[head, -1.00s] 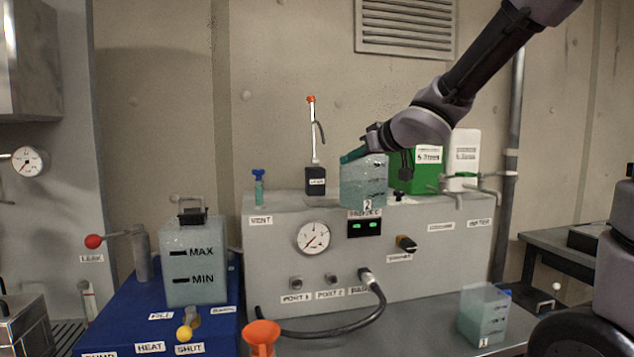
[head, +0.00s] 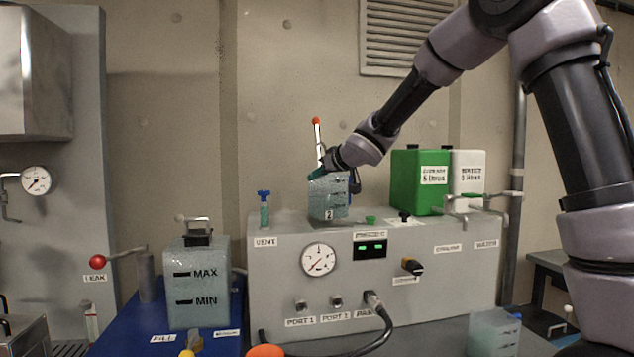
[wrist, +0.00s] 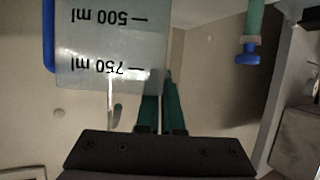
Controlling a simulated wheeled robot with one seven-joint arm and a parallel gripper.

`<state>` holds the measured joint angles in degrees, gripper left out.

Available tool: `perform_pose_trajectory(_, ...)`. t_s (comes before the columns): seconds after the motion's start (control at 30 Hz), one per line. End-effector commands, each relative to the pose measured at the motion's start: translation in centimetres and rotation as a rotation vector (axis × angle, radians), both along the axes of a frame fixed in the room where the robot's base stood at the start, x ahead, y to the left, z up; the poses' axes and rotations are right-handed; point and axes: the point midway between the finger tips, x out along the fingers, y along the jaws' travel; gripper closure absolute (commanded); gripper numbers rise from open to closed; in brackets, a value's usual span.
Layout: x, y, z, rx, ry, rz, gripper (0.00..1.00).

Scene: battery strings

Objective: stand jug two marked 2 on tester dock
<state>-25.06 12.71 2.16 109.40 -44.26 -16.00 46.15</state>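Jug two (head: 326,202), a clear pale-blue jug marked 2, is upright above the top of the grey tester (head: 285,243). I cannot tell whether its base touches the top. My gripper (head: 328,166) is at the jug's upper edge, with its teal fingers close together on it. In the wrist view the jug (wrist: 105,40) shows upside down with its 500 and 750 ml marks, beside the fingers (wrist: 160,100). The jug hides the black block of the orange-tipped wand (head: 317,130), and no dock outline is clear behind it.
A blue-capped vent tube (head: 264,210) stands left of the jug. A small green cap (head: 370,220), a black cap (head: 404,218), a green canister (head: 420,180) and a white one (head: 468,175) are to the right. Another jug (head: 495,335) sits low at front right.

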Motion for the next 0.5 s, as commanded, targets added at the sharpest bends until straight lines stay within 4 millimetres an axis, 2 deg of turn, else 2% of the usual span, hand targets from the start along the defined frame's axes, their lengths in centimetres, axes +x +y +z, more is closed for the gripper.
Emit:
perform_pose_trajectory(0.1, -0.27, -0.06, -1.26, 0.000, 0.002, 0.001, 1.00)
perform_pose_trajectory(0.47, -0.21, -0.19, -1.58, -0.001, 0.001, 0.000, 1.00)
perform_pose_trajectory(0.5, -0.22, -0.21, -1.74, -0.001, 0.003, -0.002, 0.89)
